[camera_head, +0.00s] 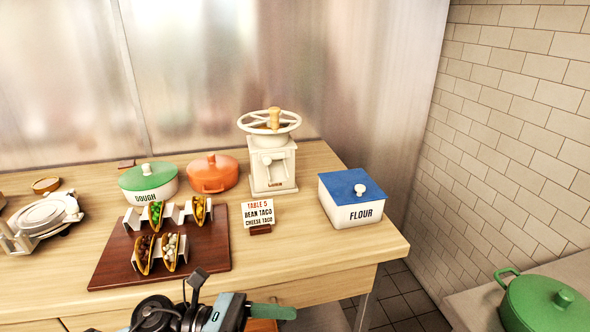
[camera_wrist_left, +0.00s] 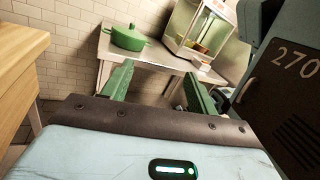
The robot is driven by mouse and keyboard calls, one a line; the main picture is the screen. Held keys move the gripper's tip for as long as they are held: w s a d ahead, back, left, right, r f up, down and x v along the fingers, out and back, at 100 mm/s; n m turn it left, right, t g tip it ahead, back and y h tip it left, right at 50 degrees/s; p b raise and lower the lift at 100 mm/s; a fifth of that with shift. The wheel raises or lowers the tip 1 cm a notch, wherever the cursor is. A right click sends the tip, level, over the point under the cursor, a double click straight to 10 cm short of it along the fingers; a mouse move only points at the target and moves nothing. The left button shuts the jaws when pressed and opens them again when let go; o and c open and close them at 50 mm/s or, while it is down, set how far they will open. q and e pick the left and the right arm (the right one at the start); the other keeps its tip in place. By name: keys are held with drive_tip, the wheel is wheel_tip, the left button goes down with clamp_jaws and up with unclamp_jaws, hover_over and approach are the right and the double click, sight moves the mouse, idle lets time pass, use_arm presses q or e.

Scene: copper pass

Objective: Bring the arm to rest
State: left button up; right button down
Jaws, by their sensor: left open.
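My left gripper (camera_head: 268,312) shows at the bottom of the head view, in front of the wooden counter's near edge, its green finger pointing right. In the left wrist view my left gripper (camera_wrist_left: 157,78) has its two green fingers spread apart with nothing between them. The space between them looks toward a metal side table (camera_wrist_left: 160,62). My right gripper is not in view.
The wooden counter (camera_head: 300,265) holds a board (camera_head: 110,262) with tacos in racks, an order card (camera_head: 258,213), a flour box (camera_head: 352,200), a grinder (camera_head: 272,165) and lidded pots. A green pot (camera_head: 545,303) stands at right. Floor shows between.

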use_arm(q)
drive_tip(key=a+f+n+t+y, duration=0.45)
drive_tip(key=f+n+t, duration=0.35)
drive_tip(key=n, duration=0.9)
drive_tip(key=a+f+n+t+y, duration=0.45)
drive_tip(key=n+t, duration=0.55)
drive_tip(key=n, duration=0.8)
drive_tip(key=s+a+f+n+g+y, duration=0.3)
drive_tip(key=s+a+f+n+y, duration=0.1)
drive_tip(key=s+f+n, duration=0.4)
drive_tip(key=s+a+f+n+g+y+p, duration=0.1)
drive_tip(key=s+a+f+n+g+y, duration=0.3)
drive_tip(key=s+f+n, duration=0.4)
drive_tip(key=s+f, duration=0.3)
drive_tip(key=shift+s+f+g, duration=0.15)
drive_tip(key=shift+s+g, duration=0.15)
drive_tip(key=shift+s, duration=0.1)
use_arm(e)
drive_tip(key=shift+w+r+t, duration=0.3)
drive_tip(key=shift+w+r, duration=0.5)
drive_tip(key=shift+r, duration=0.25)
use_arm(q)
drive_tip(key=shift+a, duration=0.1)
